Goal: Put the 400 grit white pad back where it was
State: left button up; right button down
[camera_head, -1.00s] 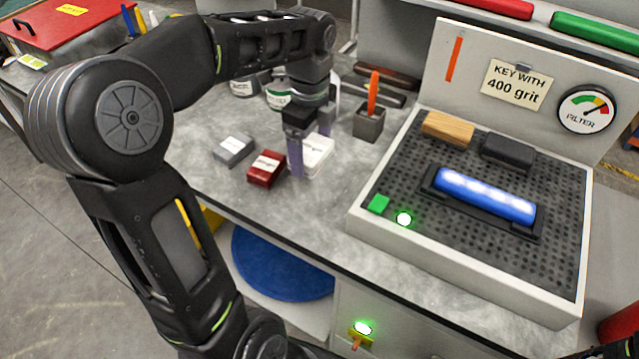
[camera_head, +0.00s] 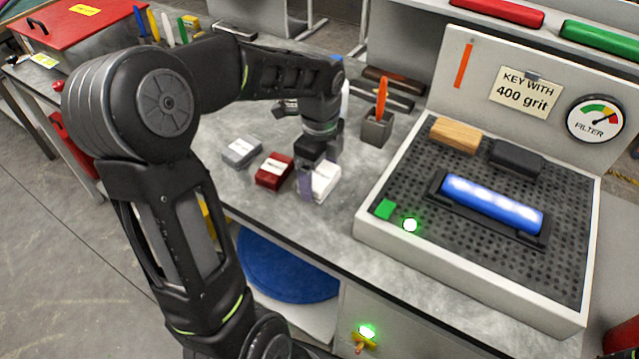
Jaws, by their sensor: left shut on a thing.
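The white pad (camera_head: 326,181) is at the bench's front part, just right of the red pad (camera_head: 274,170). A grey pad (camera_head: 241,152) lies left of the red one. My left gripper (camera_head: 318,182) points down and is shut on the white pad, with one pale finger across its left side. The gripper and wrist hide part of the pad. I cannot tell whether the pad touches the bench or hangs just above it. My right gripper is not in view.
A perforated booth tray (camera_head: 392,240) with a blue lit bar (camera_head: 490,203), a wooden block (camera_head: 455,134) and a dark block (camera_head: 516,156) stands right of the gripper. A grey holder (camera_head: 377,128) with an orange tool stands behind. The sign (camera_head: 526,91) reads "KEY WITH 400 grit".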

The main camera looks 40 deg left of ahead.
aim_at(320, 186)
pick_arm(q)
jog(key=shift+f, duration=1.7)
jog(key=o, duration=1.2)
jog(key=shift+f, duration=0.1)
notch_tip(320, 186, up, 12)
jog(key=shift+r, duration=0.2)
